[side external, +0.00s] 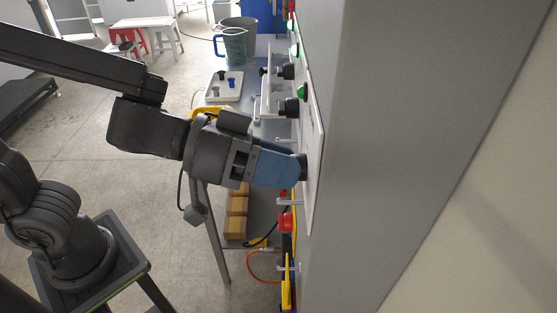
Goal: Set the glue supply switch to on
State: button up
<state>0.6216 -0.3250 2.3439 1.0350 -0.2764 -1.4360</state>
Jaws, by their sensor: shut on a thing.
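My gripper (298,170) has blue fingers and is up against the white control panel (316,150) on the side of the grey cabinet. It is shut on a black rotary knob (304,167), of which only a small part shows at the fingertips. I cannot read any label or the knob's setting from this side angle. Two more black knobs stick out of the panel farther up, one (290,107) just above my gripper and one (286,71) higher.
Green buttons (302,91) sit between the knobs, and a red button (286,221) juts out below my gripper. Metal brackets stand out from the panel. Cardboard boxes (236,215) are stacked lower down.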

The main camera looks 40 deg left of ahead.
jog(key=m, duration=0.2)
jog(key=m+t+y, duration=0.1)
jog(key=shift+s+d+m+t+y, duration=0.1)
jog(key=shift+m+t+y, duration=0.2)
jog(key=shift+m, duration=0.1)
jog(key=shift+m+t+y, duration=0.4)
jog(key=shift+m+t, duration=0.3)
jog(key=shift+m, duration=1.4)
jog(key=o, duration=0.9)
